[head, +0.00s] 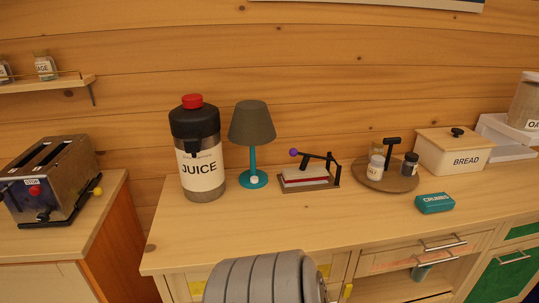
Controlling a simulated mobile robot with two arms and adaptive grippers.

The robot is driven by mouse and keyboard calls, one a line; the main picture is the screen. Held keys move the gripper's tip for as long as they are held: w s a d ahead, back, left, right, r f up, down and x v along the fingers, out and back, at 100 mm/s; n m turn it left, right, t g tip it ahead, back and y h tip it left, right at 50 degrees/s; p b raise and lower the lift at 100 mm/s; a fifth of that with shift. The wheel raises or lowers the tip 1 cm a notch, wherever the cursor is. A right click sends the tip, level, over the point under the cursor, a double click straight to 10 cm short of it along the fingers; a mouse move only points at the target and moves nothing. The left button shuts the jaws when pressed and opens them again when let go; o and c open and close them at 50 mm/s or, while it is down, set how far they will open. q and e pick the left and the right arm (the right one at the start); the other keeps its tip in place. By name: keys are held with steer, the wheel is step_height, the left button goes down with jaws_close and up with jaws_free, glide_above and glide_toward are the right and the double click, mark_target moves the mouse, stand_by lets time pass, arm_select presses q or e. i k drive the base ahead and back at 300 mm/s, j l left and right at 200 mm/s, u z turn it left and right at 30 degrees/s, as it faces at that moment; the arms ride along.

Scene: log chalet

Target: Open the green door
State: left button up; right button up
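The green door (499,281) is on the front of the wooden cabinet, at the lower right of the head view. It has a metal bar handle (514,257) near its top edge. The door looks shut, and its lower part is cut off by the picture edge. No gripper fingers show in the head view, so neither gripper can be placed relative to the door.
Above the door is a green drawer front (523,230). The countertop (350,222) carries a juice dispenser (202,165), lamp (251,130), bread box (453,152) and teal box (435,203).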

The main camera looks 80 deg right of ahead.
mark_target(505, 274)
steer(key=z, duration=1.5)
steer(key=k+z, duration=0.1)
steer(key=z, duration=1.9)
steer(key=l+z, duration=0.1)
steer(key=z, duration=0.4)
steer(key=k, duration=0.05)
